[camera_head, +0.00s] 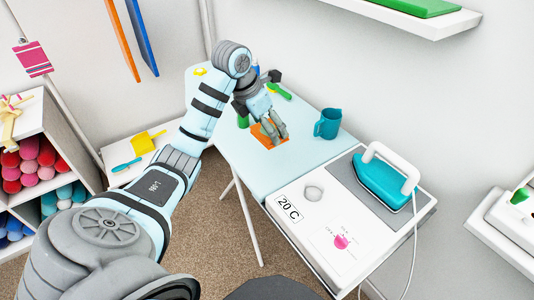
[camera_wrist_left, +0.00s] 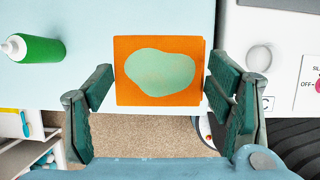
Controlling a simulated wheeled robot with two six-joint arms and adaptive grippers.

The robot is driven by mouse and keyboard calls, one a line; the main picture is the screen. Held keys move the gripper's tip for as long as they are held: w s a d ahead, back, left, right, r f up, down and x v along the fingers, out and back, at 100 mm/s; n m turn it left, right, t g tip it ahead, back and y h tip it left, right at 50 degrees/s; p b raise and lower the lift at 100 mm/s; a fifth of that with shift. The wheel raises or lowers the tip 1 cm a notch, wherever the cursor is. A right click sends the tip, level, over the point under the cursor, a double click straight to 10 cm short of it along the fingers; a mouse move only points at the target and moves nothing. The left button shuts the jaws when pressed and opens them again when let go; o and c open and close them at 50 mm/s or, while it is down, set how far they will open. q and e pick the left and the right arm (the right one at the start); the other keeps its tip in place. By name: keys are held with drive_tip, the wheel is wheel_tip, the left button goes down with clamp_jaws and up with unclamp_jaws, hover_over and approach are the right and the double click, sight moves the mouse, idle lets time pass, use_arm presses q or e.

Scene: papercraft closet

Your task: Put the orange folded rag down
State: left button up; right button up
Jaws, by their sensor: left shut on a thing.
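The orange folded rag (camera_head: 262,138) shows at my left gripper's fingertips, over the pale blue ironing board (camera_head: 300,120). In the left wrist view the rag (camera_wrist_left: 125,93) is a flat orange square with a pale green patch on its face. My left gripper (camera_head: 273,129) is shut on the rag, with one finger at each side edge in the left wrist view (camera_wrist_left: 160,88). I cannot tell whether the rag touches the board. My right gripper is not in view.
A teal mug (camera_head: 328,124) stands right of the rag. A teal iron (camera_head: 385,182) sits on the white control panel (camera_head: 300,205). A green bottle (camera_wrist_left: 38,49) stands left of the gripper. Shelves with colored rolls (camera_head: 35,165) are at left.

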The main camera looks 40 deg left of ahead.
sight(271, 161)
use_arm(q)
wheel_tip(271, 161, down, 11)
drive_tip(key=shift+r+p, duration=0.15)
drive_tip(key=shift+p, duration=0.25)
drive_tip(key=shift+c, duration=0.5)
drive_tip(key=shift+d, duration=0.1)
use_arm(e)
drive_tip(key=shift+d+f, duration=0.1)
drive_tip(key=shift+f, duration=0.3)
use_arm(q)
drive_tip(key=o, duration=1.2)
drive_tip(key=shift+o, duration=1)
drive_tip(key=shift+w, duration=0.15)
drive_tip(key=shift+b, duration=0.3)
drive_tip(key=v, duration=0.7)
drive_tip(key=p+v, duration=0.1)
drive_tip(key=v, duration=0.6)
drive_tip(key=shift+a, duration=0.25)
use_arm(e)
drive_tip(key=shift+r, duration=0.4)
